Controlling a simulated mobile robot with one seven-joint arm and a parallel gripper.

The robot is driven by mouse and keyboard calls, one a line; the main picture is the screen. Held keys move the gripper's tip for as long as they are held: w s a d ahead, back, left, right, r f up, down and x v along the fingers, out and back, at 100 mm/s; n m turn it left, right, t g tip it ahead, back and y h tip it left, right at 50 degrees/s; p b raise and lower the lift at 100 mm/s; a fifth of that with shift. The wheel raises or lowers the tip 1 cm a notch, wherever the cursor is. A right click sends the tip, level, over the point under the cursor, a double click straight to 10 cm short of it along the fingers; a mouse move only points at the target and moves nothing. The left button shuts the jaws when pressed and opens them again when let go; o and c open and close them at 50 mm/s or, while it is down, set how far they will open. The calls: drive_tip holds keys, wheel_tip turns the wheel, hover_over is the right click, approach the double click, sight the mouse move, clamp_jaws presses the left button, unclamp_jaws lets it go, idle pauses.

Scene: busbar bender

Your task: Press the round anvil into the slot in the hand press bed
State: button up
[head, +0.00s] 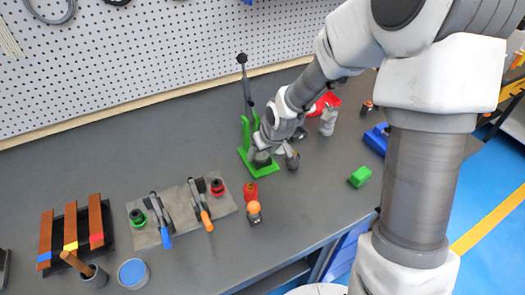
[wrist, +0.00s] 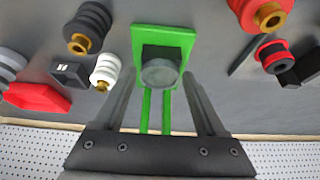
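The green hand press (head: 245,128) stands on the bench, its dark lever upright behind it. In the wrist view its green base (wrist: 182,34) carries a dark square bed (wrist: 150,53). A grey round piece, which looks like the round anvil (wrist: 159,73), sits over the bed; it covers the slot, and I cannot tell how deep it sits. My gripper (wrist: 159,78) is open, with one finger on each side of the round piece and a visible gap to both. In the head view my gripper (head: 272,152) is low over the press, partly hidden by my wrist.
Beside the press stand a dark grey bushing (wrist: 89,26), a white bushing (wrist: 106,71) and a red tray (wrist: 38,96). A red bushing (head: 251,192) is close in front. A grey plate (head: 150,238) with tools lies left; a green block (head: 360,177) lies right.

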drive_tip(key=o, duration=0.3)
drive_tip(key=shift+o, duration=0.2)
drive_tip(key=p+v, duration=0.8)
drive_tip(key=v, duration=0.9)
drive_tip(key=shift+r, duration=0.25)
